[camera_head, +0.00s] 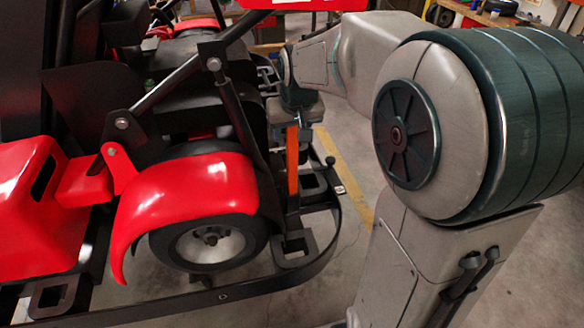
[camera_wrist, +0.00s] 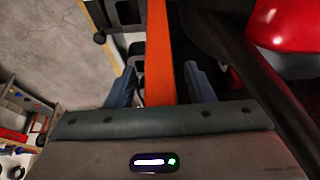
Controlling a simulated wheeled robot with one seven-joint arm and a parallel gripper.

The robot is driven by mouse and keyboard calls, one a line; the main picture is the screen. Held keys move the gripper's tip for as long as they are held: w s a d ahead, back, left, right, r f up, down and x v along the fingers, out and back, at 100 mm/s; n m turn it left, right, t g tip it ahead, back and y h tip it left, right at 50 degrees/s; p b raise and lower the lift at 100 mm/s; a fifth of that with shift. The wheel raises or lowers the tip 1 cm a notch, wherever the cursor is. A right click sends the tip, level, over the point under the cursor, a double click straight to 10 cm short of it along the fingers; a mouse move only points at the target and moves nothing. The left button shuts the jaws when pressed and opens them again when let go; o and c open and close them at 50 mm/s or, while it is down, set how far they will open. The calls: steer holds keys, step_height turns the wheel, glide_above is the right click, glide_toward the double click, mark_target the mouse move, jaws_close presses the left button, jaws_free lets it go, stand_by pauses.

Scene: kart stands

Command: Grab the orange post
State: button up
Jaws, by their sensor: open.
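The orange post (camera_head: 292,162) stands upright beside the red kart's rear wheel, near the black frame's right end. In the wrist view the orange post (camera_wrist: 160,50) runs from the top edge down between my two blue-grey fingers. My gripper (camera_head: 291,122) is at the post's upper part in the head view. In the wrist view my gripper (camera_wrist: 162,86) is open, with one finger on each side of the post and a visible gap on both sides. The post's top end is hidden by my gripper.
The red fender (camera_head: 190,195) and the wheel (camera_head: 210,243) are just left of the post. A dark slanted bar (camera_wrist: 255,70) passes close to my gripper's right in the wrist view. A black tubular frame (camera_head: 335,215) curves around the post's base. Bare concrete floor lies beyond it.

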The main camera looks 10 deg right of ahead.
jaws_close()
